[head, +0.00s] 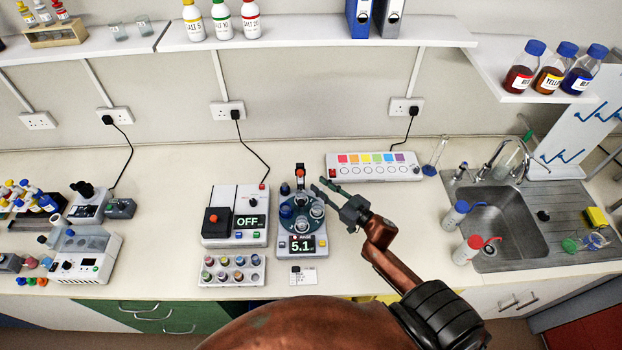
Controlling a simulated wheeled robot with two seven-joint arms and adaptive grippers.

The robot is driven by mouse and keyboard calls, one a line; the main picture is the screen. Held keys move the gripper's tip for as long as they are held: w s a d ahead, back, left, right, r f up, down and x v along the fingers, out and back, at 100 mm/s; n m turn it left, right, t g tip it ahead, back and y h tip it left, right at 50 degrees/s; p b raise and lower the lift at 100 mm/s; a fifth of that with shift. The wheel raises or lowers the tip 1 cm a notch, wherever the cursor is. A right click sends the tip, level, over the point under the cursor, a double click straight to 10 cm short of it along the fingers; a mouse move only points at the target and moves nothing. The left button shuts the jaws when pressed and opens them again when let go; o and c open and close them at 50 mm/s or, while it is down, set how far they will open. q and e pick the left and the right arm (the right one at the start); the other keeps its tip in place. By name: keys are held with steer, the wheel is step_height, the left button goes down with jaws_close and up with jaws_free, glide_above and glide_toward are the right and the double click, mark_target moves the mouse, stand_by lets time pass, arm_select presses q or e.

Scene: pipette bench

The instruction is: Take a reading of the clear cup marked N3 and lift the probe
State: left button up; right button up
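The meter (301,247) stands near the middle of the bench and its display reads 5.1. Behind the display is a dark blue round holder with small cups, among them a clear cup (317,211) at its right. The cup marks are too small to read, so I cannot tell which is N3. The probe stand (300,184) with an orange top rises at the back of the holder; the probe's tip is not clear. My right gripper (317,184) is above the right back of the meter, its two fingers apart with nothing visible between them. My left gripper is out of view.
A white box reading OFF (251,222) stands close left of the meter, with a tray of small coloured pots (232,284) in front. A white strip with coloured squares (374,178) lies behind right. A sink (510,225) is far right. Bench right of the meter is clear.

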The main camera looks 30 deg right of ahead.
steer(key=v, duration=0.3)
steer(key=shift+s, duration=0.1)
steer(key=shift+d, duration=0.1)
stand_by(0.4)
